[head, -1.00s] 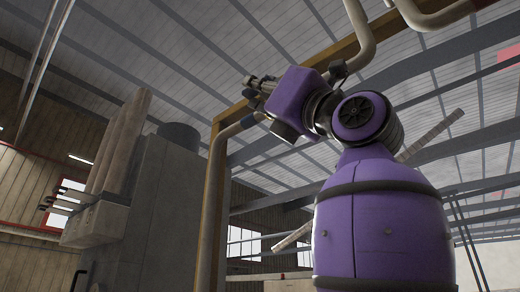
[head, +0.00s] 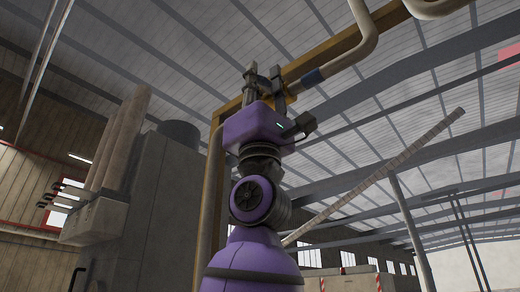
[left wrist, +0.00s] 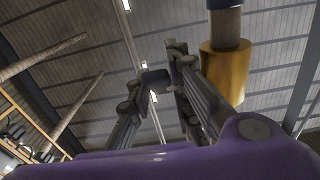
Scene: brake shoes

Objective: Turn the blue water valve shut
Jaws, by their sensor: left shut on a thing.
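My left gripper (head: 263,78) is raised at the top of my purple arm, beside the upper pipework. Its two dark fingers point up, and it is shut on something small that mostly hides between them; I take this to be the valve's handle. The left wrist view also shows the fingers (left wrist: 168,82) closing from both sides. Just right of them there is a brass-yellow cylindrical body (left wrist: 226,72), perhaps the valve's, on a grey pipe with a dark blue band. My right gripper is not in view.
A yellow post (head: 214,190) stands left of my arm. A grey cabinet (head: 160,210) is further left. A slanted beam (head: 385,170) crosses at right.

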